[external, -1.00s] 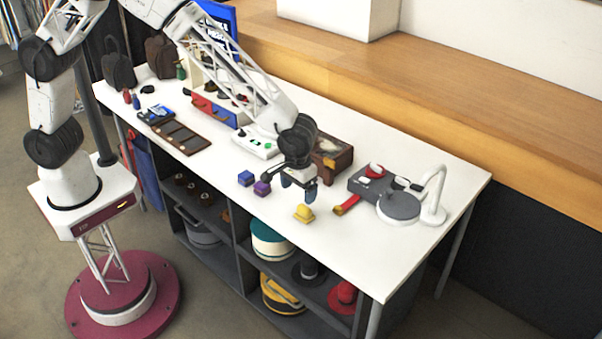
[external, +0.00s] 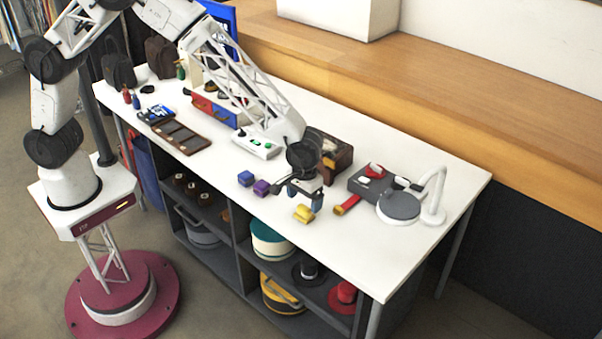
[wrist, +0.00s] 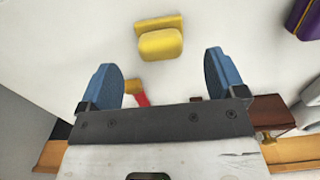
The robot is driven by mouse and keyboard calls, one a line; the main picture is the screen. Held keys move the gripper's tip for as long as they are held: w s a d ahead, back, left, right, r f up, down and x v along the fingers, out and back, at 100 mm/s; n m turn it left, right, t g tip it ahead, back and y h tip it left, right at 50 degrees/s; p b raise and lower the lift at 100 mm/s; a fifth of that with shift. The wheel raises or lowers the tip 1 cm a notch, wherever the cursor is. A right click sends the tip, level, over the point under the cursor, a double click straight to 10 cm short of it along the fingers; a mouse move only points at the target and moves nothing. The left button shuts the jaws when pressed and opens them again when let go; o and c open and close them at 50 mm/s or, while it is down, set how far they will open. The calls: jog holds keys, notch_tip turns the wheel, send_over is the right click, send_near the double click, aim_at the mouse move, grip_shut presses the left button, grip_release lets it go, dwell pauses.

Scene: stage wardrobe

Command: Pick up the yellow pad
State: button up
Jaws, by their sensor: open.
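The yellow pad (external: 304,213) lies on the white table near its front edge. In the wrist view the yellow pad (wrist: 161,42) shows a rounded block against a flat plate, above and between my fingertips in the picture. My gripper (external: 301,202) is just above the table, close to the pad on its far side. In the wrist view my gripper (wrist: 166,75) has its two blue fingers wide apart, with nothing between them. The pad is outside the fingers.
A purple block (external: 262,187) and a blue-violet block (external: 245,178) sit left of my gripper. A red and yellow object (external: 347,204) lies to the right, near a grey device with a round plate (external: 398,206). A brown box (external: 337,153) stands behind my gripper.

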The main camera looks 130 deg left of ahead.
aim_at(304, 207)
dwell(0.3)
jog(key=shift+f, duration=2.65)
jog(key=c, duration=1)
jog(key=shift+r, duration=0.15)
